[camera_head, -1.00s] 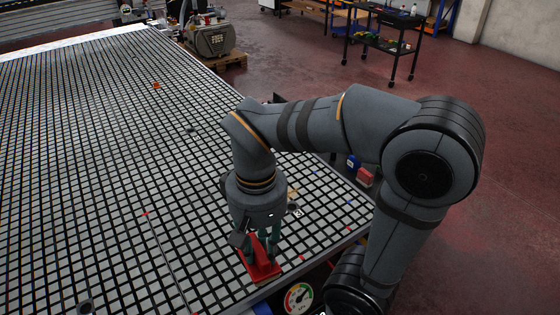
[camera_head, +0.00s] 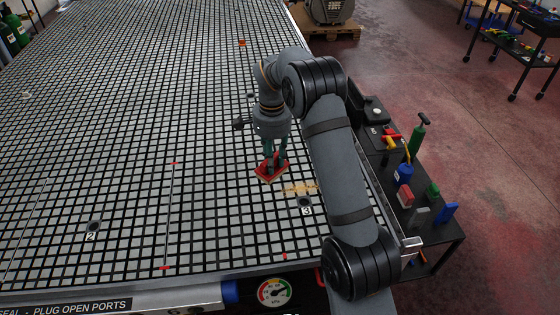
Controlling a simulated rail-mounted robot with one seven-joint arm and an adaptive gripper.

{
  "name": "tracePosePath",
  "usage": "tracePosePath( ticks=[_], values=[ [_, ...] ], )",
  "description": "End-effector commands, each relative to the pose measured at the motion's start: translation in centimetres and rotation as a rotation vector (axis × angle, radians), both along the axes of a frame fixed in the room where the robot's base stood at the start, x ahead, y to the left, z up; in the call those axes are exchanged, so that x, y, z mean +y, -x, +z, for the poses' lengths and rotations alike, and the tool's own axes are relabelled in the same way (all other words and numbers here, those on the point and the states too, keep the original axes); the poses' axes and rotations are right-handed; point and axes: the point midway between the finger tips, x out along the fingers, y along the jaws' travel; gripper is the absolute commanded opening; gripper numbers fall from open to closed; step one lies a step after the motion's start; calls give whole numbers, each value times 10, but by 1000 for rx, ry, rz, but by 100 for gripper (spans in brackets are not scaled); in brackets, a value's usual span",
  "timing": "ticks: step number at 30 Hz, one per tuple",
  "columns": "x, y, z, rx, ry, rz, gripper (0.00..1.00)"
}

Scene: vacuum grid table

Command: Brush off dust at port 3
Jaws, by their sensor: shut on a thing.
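Port 3 is a dark round hole (camera_head: 304,202) in the grid table, with a label "3" beside it. A patch of tan dust (camera_head: 299,188) lies on the grid just behind the port. My gripper (camera_head: 271,156) points down, shut on a red flat-based tool (camera_head: 270,172), which looks like the brush. The red tool is at the table surface, left of and a little behind the dust, apart from the port. Its underside is hidden, so I cannot tell whether it touches the grid.
Port 2 (camera_head: 93,227) is at the front left. A black side shelf (camera_head: 425,215) at the right holds several tools and coloured blocks. A pressure gauge (camera_head: 274,292) is below the front edge. The grid table (camera_head: 130,120) is largely clear to the left.

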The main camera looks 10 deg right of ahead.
Motion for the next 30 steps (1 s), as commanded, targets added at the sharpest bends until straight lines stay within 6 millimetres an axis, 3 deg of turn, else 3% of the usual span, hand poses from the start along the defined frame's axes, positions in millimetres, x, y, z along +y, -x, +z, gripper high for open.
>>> tracePosePath(
  ticks=[3,9,17,30],
  values=[
    [-13,-27,-33,3,0,-147,5],
    [-26,-45,-65,0,0,-283,5],
    [-30,-47,-82,-1,-1,-307,5],
    [-29,-47,-125,0,0,-305,5]
  ],
)
